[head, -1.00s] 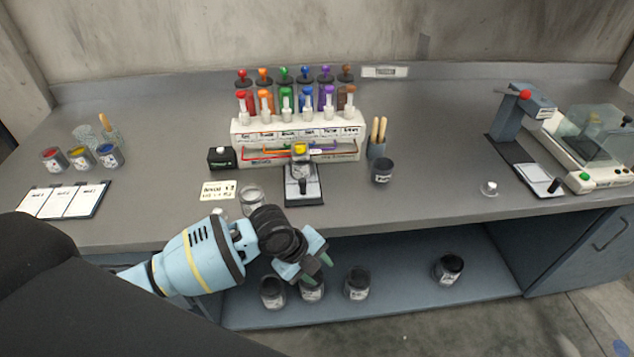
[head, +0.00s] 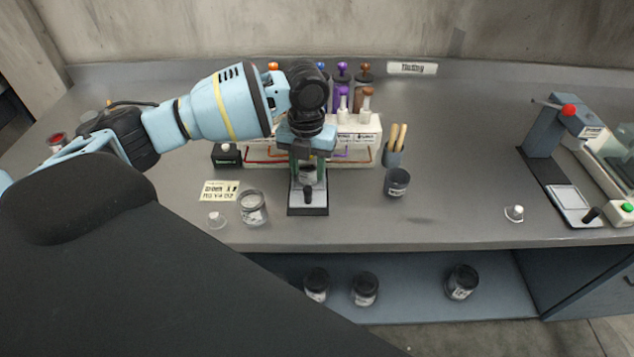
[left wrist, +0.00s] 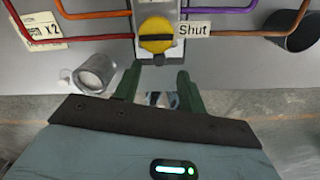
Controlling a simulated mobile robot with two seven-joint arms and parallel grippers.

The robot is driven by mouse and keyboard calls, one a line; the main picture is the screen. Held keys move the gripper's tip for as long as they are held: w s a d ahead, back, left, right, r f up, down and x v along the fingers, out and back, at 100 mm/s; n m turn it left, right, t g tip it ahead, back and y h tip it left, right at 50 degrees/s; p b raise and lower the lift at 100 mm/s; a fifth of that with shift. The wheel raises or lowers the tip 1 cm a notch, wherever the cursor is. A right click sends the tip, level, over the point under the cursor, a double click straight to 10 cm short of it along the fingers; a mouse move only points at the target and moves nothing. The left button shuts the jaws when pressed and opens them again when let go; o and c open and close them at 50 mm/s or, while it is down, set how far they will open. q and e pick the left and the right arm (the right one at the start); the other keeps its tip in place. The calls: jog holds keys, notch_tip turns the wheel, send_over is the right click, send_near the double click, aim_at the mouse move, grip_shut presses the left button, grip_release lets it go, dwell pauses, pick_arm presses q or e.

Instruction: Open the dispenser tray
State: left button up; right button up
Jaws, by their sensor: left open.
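The paint dispenser is a white rack (head: 362,140) with colored bottles and pipes at the back of the bench; its left part is hidden behind my arm. A small grey tray-like base (head: 308,209) with a black upright knob (head: 308,194) stands at its front middle. In the left wrist view a round yellow knob (left wrist: 156,35) sits beside a label reading "Shut" (left wrist: 194,30). My left gripper (head: 307,170) points down over the base, its green fingers apart; it also shows in the left wrist view (left wrist: 157,86). I see no grip on anything. My right gripper is out of view.
A glass jar (head: 253,208) and a note card (head: 220,191) lie left of the base. A dark cup (head: 397,182) and a brush holder (head: 392,155) stand right. The bench between the cup and the small white-topped item (head: 514,213) is clear. Dark jars (head: 364,289) sit on the lower shelf.

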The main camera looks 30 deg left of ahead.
aim_at(307, 188)
pick_arm(q)
jog(key=shift+s+f, duration=0.3)
jog(key=shift+f, duration=0.4)
notch_tip(307, 188, down, 5)
jog(key=shift+w+r, duration=0.1)
jog(key=shift+f, duration=0.85)
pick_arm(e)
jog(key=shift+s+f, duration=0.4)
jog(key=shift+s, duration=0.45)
pick_arm(q)
grip_shut()
